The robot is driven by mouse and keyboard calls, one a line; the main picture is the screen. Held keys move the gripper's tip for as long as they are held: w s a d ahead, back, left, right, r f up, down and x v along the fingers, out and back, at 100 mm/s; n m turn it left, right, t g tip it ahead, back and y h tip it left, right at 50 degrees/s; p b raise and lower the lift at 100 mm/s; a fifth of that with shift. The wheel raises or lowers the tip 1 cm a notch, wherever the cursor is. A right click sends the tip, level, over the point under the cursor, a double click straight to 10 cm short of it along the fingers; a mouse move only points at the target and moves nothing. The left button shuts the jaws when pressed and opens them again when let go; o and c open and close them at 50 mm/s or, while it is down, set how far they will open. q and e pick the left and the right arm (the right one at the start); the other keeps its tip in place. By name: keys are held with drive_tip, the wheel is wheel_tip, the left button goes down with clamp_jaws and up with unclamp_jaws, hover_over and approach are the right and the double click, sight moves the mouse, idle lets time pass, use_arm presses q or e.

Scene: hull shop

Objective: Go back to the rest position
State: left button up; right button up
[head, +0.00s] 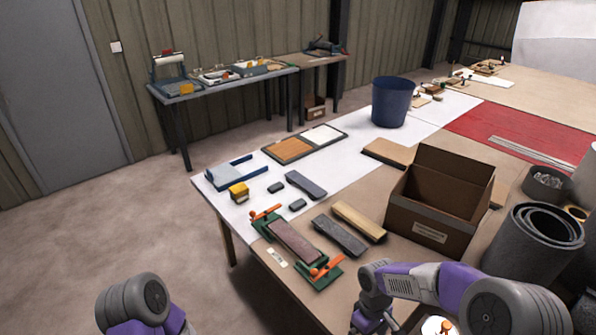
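My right arm reaches in from the lower right, bent over the near edge of the table (262,238). Its wrist end, with the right gripper (374,318), hangs down at the bottom edge, to the right of the green sanding fixture. The fingers are too small and cut off to tell whether they are open or shut, or whether they hold anything. Of my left arm only a purple and grey part shows at the bottom left, over the floor. My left gripper is out of the picture.
Near my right arm are a green fixture (334,273) with orange clamps, a dark sanding block (340,236), a wooden block (358,221), an open cardboard box (425,232) and grey rolls (535,240). A blue bin (391,103) stands farther back. Floor at left is clear.

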drive_tip(key=s+a+f+m+t+y+b, duration=0.1)
drive_tip(key=s+a+f+m+b, duration=0.1)
drive_tip(key=f, duration=0.7)
drive_tip(key=s+a+f+m+t+y+b, duration=0.1)
drive_tip(key=s+a+f+m+b, duration=0.2)
drive_tip(key=s+f, duration=0.3)
drive_tip(key=s+a+f+m+t+y+b, duration=0.1)
drive_tip(key=s+f+m, duration=0.3)
drive_tip(key=f, duration=0.8)
drive_tip(key=shift+s+a+m+y+b, duration=0.35)
drive_tip(key=shift+a+m+y+b, duration=0.2)
drive_tip(key=shift+a+b, duration=0.3)
